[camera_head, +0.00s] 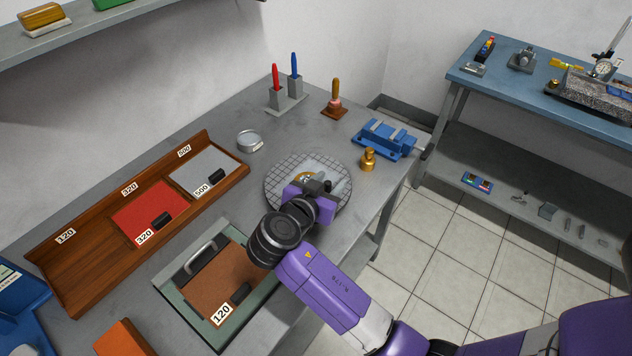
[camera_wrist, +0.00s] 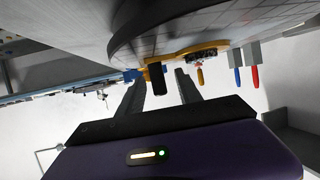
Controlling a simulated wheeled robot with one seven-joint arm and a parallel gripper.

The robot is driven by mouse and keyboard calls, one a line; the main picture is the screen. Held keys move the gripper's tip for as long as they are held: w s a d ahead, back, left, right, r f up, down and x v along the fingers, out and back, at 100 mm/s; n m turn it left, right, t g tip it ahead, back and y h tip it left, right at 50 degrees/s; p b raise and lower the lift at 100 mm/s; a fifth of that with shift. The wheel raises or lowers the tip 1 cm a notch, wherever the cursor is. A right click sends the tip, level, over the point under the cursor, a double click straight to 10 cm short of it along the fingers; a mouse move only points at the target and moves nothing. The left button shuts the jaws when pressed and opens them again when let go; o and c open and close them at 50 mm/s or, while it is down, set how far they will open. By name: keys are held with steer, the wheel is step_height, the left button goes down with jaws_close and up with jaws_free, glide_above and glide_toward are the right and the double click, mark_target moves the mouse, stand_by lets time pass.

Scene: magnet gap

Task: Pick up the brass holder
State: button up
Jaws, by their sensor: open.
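A small brass-coloured piece with a knobbed top (camera_head: 368,160) stands upright on the grey bench, just in front of the blue vise. A flat yellow-brass piece (camera_head: 303,176) lies on the round gridded plate (camera_head: 275,192), partly hidden by my gripper (camera_head: 318,187). I cannot tell for certain which of these is the brass holder. The wrist view looks upside down. There a yellow-brass strip (camera_wrist: 205,48) lies against the plate, and a dark block (camera_wrist: 157,79) shows between my open fingers (camera_wrist: 161,76). I see no clear grip on anything.
The blue vise (camera_head: 386,140) stands at the bench's right edge. A wood-handled tool (camera_head: 335,96) and a stand with red and blue handles (camera_head: 286,98) are behind. A wooden tray (camera_head: 80,271) with pads and a green-framed board (camera_head: 190,262) fill the left and front.

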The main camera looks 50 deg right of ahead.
steer(key=shift+x, duration=1.1)
jaws_close()
